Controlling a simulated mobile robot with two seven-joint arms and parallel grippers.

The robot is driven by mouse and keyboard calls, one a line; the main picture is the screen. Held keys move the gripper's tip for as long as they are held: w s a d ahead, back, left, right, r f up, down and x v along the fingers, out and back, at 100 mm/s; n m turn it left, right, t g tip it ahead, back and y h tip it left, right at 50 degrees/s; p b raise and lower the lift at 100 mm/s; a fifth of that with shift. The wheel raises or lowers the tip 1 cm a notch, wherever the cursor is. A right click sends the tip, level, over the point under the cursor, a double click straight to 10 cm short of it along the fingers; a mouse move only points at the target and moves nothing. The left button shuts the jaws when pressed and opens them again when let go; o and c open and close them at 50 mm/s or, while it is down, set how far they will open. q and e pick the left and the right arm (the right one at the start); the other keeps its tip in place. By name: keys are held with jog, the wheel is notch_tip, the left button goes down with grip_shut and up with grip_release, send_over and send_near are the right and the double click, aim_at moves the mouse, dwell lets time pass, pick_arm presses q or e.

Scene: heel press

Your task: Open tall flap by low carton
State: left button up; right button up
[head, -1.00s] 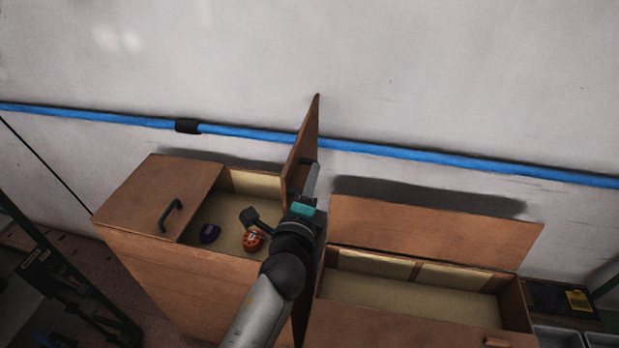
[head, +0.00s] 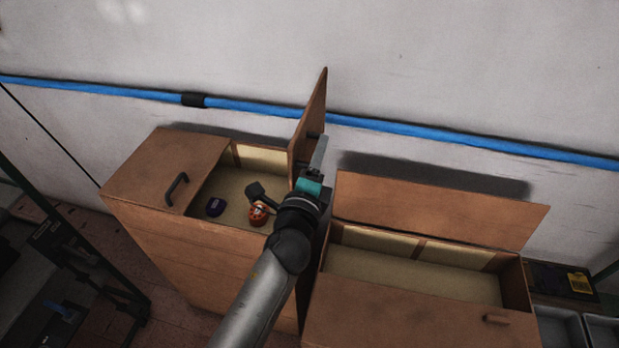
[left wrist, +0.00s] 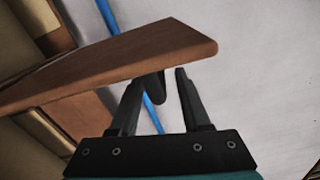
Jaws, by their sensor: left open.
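The tall carton (head: 190,255) is a brown box at the left. Its flap beside the low carton (head: 413,303) stands raised, nearly upright, at the right of its opening. This tall flap (head: 309,115) also shows in the left wrist view (left wrist: 120,65) as a brown board across the fingers. My left gripper (head: 319,155) is open at the flap's right, low-carton side. In the left wrist view the flap's dark handle (left wrist: 152,86) shows near and partly between the fingers; I cannot tell whether they touch. My right gripper is not in view.
The tall carton's other flap (head: 160,165) lies shut, with a dark handle. Inside the carton lie a dark purple item (head: 215,207) and an orange item (head: 258,215). The low carton's back flap (head: 440,208) is raised. A blue pipe (head: 400,132) crosses the wall behind.

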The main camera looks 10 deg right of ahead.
pick_arm(q)
jog(key=b+v, duration=0.1)
jog(key=v, duration=1.3)
jog(key=shift+s, duration=0.3)
jog(key=shift+a, duration=0.1)
jog(key=s+a+f+n+g+y+b, duration=0.1)
jog(key=s+a+f+n+g+b, duration=0.15)
jog(key=f, duration=1.05)
jog(key=s+a+f+n+g+y+b, duration=0.2)
jog(key=a+f+n+g+b, duration=0.15)
jog(key=f, duration=1.05)
jog(key=s+a+f+n+g+y+b, duration=0.15)
jog(key=a+f+n, duration=0.25)
jog(key=f, duration=0.9)
jog(key=s+a+f+n+g+y+b, duration=0.1)
jog(key=s+a+f+n+g+b, duration=0.2)
jog(key=s+f, duration=0.9)
jog(key=s+a+f+n+g+y+b, duration=0.1)
jog(key=s+a+f+n+g+b, duration=0.3)
jog(key=s+a+f+n, duration=0.5)
jog(key=s+f+g, duration=0.1)
jog(key=s+f, duration=0.2)
jog(key=s, duration=0.2)
jog(key=shift+s+a, duration=0.2)
jog(key=shift+s, duration=0.1)
jog(key=shift+a, duration=0.1)
